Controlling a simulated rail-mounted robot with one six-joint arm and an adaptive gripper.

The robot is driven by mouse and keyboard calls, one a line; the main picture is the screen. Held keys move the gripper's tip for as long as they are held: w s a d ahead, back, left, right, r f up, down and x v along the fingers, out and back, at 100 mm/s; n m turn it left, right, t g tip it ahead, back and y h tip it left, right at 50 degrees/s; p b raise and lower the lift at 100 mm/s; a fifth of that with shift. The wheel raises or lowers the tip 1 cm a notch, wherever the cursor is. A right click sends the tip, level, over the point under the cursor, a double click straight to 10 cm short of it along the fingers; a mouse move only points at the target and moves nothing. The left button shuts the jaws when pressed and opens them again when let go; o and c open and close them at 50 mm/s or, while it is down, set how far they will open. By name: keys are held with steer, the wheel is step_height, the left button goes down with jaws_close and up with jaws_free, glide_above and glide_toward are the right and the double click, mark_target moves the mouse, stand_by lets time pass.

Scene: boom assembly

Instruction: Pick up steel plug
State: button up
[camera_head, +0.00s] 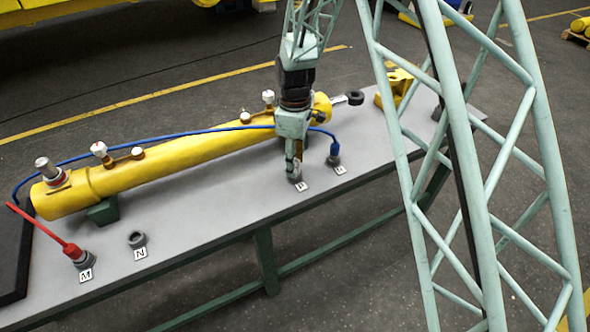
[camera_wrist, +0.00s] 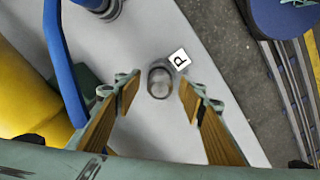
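The steel plug (camera_wrist: 160,80) is a short round grey piece standing on the grey table beside a white tag (camera_wrist: 179,60) marked P. In the wrist view it lies between the tips of my gripper (camera_wrist: 158,95), with a gap on each side. The gripper is open, with wood-coloured pads on its two fingers. In the head view my gripper (camera_head: 294,165) points down low over the table by the P tag (camera_head: 301,186), and it mostly hides the plug there.
A yellow cylinder (camera_head: 190,157) with fittings lies along the table (camera_head: 215,215). A blue hose (camera_head: 215,132) runs over it to a fitting (camera_head: 333,159) right of my gripper. A red-handled piece (camera_head: 72,250) stands at tag M, and a dark ring (camera_head: 137,239) at tag N.

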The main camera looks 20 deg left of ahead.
steer(key=shift+f, duration=0.65)
steer(key=c, duration=1.1)
